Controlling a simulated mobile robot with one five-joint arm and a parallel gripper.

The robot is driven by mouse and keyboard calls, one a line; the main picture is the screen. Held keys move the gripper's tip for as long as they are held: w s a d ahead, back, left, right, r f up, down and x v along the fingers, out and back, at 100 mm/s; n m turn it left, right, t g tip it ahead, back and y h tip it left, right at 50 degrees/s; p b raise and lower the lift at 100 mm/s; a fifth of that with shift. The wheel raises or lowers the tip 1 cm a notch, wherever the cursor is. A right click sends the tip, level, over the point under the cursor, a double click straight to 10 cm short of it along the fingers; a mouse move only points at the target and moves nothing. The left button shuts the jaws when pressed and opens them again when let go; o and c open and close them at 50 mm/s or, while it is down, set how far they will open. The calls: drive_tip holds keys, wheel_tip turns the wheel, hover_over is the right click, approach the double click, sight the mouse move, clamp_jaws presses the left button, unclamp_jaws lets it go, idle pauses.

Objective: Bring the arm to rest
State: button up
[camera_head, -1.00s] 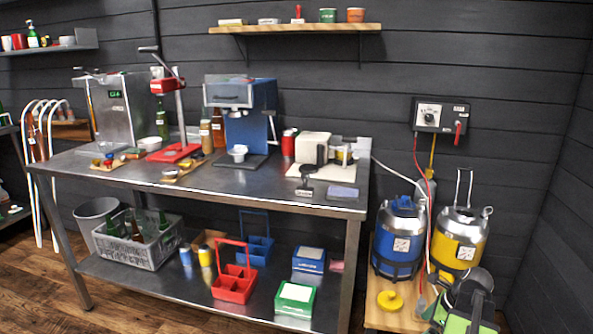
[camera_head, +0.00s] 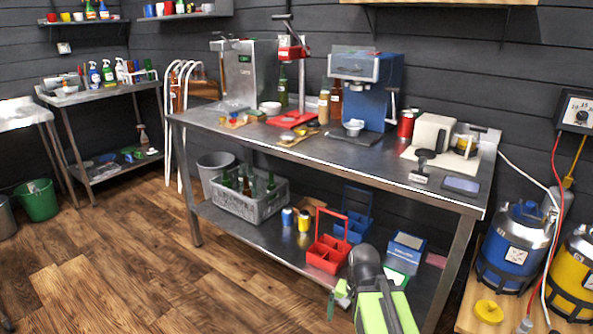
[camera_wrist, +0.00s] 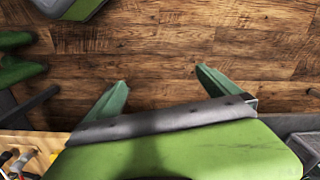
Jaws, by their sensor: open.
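My green arm rises at the bottom of the head view, in front of the steel workbench (camera_head: 330,165). My gripper (camera_head: 338,301) shows there as small green fingers at the arm's left side. In the wrist view my gripper (camera_wrist: 162,80) has its two green fingers spread apart. Only the wooden floor (camera_wrist: 150,45) shows between them, and nothing is held.
The bench's lower shelf holds a red carrier (camera_head: 327,252), a grey bottle crate (camera_head: 250,205) and a blue-green box stack. Blue (camera_head: 515,245) and yellow (camera_head: 575,265) kegs stand at right. Open floor (camera_head: 120,270) lies at left, with a green bucket (camera_head: 37,201).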

wheel_tip(320, 180, up, 28)
drive_tip(key=d+n+p, duration=0.1)
drive_tip(key=n+p, duration=0.3)
drive_tip(key=p, duration=2.4)
drive_tip(key=shift+r, duration=0.2)
drive_tip(key=shift+s+d+f, duration=0.1)
